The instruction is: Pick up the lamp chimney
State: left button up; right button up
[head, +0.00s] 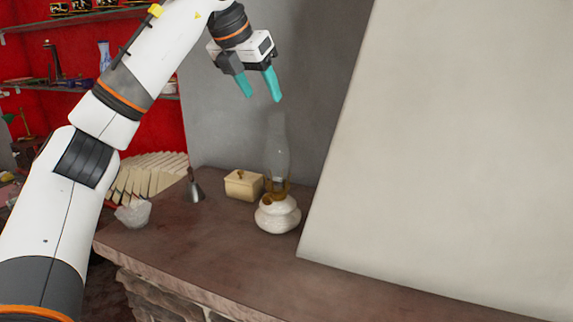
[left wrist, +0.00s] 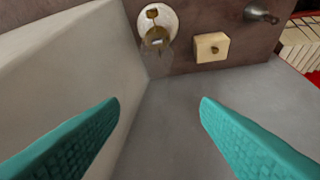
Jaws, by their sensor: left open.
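The lamp chimney (head: 278,150) is a clear glass tube that stands upright on the oil lamp, above its brass burner and round white base (head: 278,215). In the left wrist view the glass chimney (left wrist: 157,60) is faint, below the white lamp base (left wrist: 158,18). My left gripper (head: 260,99) is open and empty, above the chimney and slightly to its left in the head view. Its teal fingers (left wrist: 160,104) are apart, with nothing between them. My right gripper is not in view.
A cream box (head: 243,185), a grey bell (head: 195,189) and a white crystal-like bowl (head: 133,213) stand left of the lamp on the brown ledge (head: 215,250). A large pale slanted wall (head: 440,150) rises close on the right. The ledge's front is clear.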

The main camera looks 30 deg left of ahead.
aim_at(271, 114)
pick_arm(q)
jog(key=p+x, duration=0.2)
jog(key=x, duration=0.2)
jog(key=shift+f, duration=0.45)
jog(key=shift+w+f, duration=0.2)
jog(key=shift+f, duration=0.15)
jog(key=shift+w+d+f+p, duration=0.2)
jog(key=shift+w+f+p, duration=0.2)
jog(key=shift+f+p, duration=0.15)
jog(key=p+x, duration=0.2)
jog(key=x, duration=0.1)
jog(key=shift+w+d+f, duration=0.1)
jog(key=shift+d+f, duration=0.05)
jog(key=shift+f, duration=0.05)
jog(key=shift+w+f, duration=0.25)
jog(key=shift+f, duration=0.25)
grip_shut()
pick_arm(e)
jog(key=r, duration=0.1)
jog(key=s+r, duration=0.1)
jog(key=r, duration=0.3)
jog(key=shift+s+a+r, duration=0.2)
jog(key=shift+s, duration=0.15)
pick_arm(q)
jog(key=shift+r, duration=0.1)
